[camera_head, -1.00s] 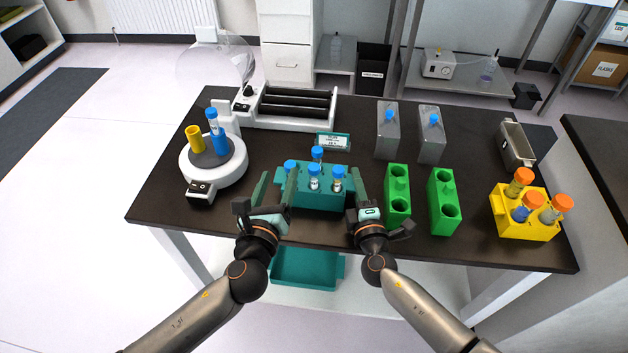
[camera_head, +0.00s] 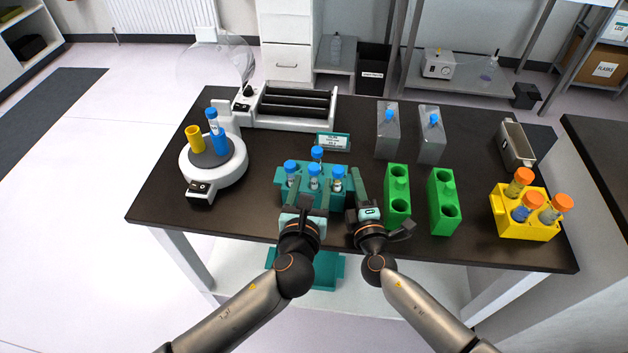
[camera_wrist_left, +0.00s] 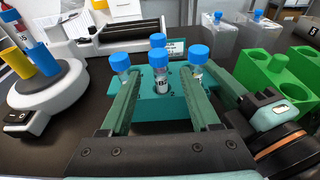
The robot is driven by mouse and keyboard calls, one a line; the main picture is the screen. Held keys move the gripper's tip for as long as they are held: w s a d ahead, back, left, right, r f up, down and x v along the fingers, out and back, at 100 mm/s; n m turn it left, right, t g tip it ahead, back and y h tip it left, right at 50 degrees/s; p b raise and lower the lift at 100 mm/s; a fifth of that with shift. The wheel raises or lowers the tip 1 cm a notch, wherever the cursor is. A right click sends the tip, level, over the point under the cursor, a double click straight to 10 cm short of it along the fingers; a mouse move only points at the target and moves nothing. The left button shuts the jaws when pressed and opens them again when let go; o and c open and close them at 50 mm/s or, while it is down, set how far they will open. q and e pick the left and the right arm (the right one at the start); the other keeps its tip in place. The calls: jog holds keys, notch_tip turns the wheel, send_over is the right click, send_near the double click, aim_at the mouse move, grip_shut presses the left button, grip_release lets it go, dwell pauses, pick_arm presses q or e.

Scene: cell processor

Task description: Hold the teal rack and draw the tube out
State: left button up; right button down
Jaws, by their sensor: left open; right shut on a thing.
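The teal rack (camera_head: 272,196) stands near the table's front edge and holds several blue-capped tubes upright. My left gripper (camera_head: 312,186) is open at the rack's front. In the left wrist view its two fingers (camera_wrist_left: 160,80) point at the rack, with the front middle tube (camera_wrist_left: 158,58) between their tips and a clear gap on each side. Other blue caps stand left (camera_wrist_left: 120,62), right (camera_wrist_left: 198,54) and behind (camera_wrist_left: 158,40). My right gripper (camera_head: 358,186) is shut on the rack's right end. Its fingertips are partly hidden.
Two green racks (camera_head: 397,205) (camera_head: 443,215) stand close to the right of my right gripper. A yellow rack (camera_head: 513,228) with orange-capped tubes is further right. A white round device (camera_head: 215,175) is at left, a roller device (camera_head: 290,108) behind. Bare table lies left of the teal rack.

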pick_arm(q)
jog(key=shift+x, duration=1.35)
jog(key=shift+c, duration=0.4)
grip_shut()
